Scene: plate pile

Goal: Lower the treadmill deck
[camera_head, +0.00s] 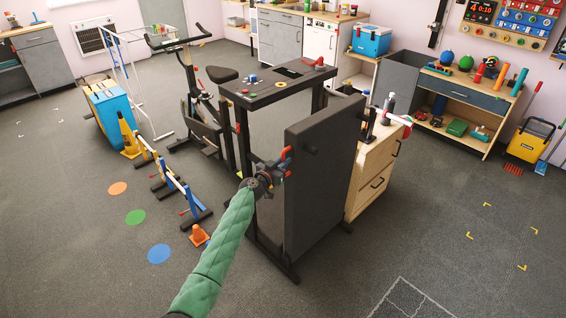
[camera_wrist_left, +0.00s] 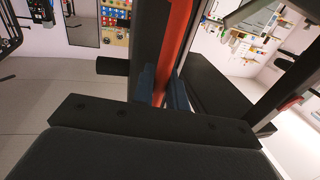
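The treadmill deck (camera_head: 322,190) is a dark grey slab that stands folded up, nearly vertical, against the treadmill frame. The treadmill console (camera_head: 275,88) is above and behind it. A red lever (camera_head: 286,153) shows at the deck's left edge; in the left wrist view it is a long red bar (camera_wrist_left: 176,40). My left gripper (camera_head: 280,170) is at this lever. In the left wrist view its blue fingertips (camera_wrist_left: 163,90) lie close against both sides of the red bar. My right gripper is not in view.
A wooden drawer cabinet (camera_head: 378,175) stands close to the deck's right side. Small hurdles (camera_head: 172,188) and an orange cone (camera_head: 199,235) are on the floor to the left. An exercise bike (camera_head: 198,100) stands behind them. The floor in front and at the right is clear.

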